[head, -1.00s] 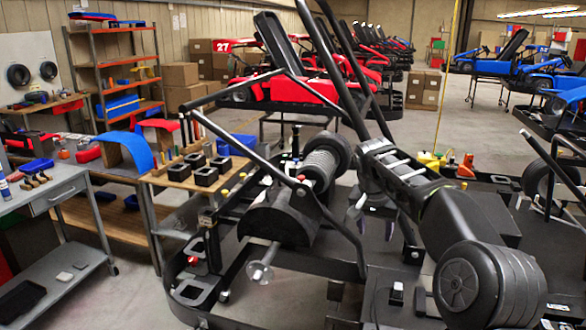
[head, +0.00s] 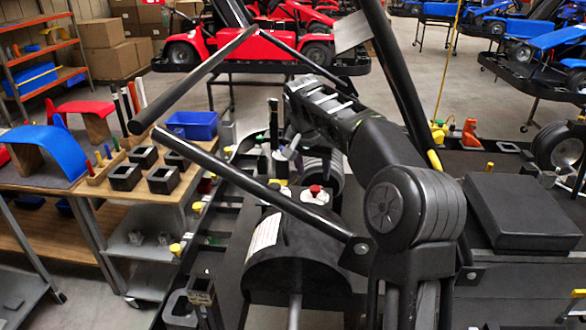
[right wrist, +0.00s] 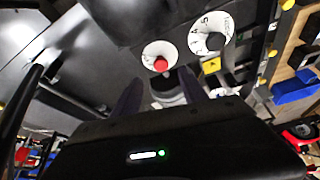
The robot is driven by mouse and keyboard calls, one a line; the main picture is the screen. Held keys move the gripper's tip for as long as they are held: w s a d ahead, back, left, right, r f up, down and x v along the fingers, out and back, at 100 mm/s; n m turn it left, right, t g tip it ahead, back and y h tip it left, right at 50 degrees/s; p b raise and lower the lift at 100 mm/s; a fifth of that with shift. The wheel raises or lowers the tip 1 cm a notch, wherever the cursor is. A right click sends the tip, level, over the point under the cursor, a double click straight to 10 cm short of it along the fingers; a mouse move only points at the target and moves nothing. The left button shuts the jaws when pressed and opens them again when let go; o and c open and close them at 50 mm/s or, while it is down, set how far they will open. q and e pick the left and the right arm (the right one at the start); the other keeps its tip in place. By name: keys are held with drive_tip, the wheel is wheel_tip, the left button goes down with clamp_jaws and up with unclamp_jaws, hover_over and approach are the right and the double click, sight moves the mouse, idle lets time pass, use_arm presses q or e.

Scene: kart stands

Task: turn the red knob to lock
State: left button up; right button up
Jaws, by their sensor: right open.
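The red knob (head: 315,190) stands on a white round plate on the dark kart-stand machinery, below my right gripper in the head view. In the right wrist view the red knob (right wrist: 161,64) sits on its white disc, just beyond the fingertips and roughly centred between them. My right gripper (head: 287,153) is open and empty, and its two fingers also show in the right wrist view (right wrist: 160,88). It appears apart from the knob. My left gripper is in neither view.
A numbered white dial (right wrist: 211,36) with a dark knob is beside the red one. Black frame bars (head: 250,185) cross close to my right arm. A wooden table (head: 115,195) with black blocks and a blue bin (head: 192,126) stands left.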

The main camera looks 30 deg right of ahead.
sight(315, 188)
drive_tip(key=x, duration=0.7)
drive_tip(key=shift+w+d+f, duration=0.15)
drive_tip(key=shift+w+f, duration=0.1)
drive_tip(key=shift+f, duration=0.05)
drive_tip(key=shift+c, duration=0.3)
clamp_jaws()
idle(0.5)
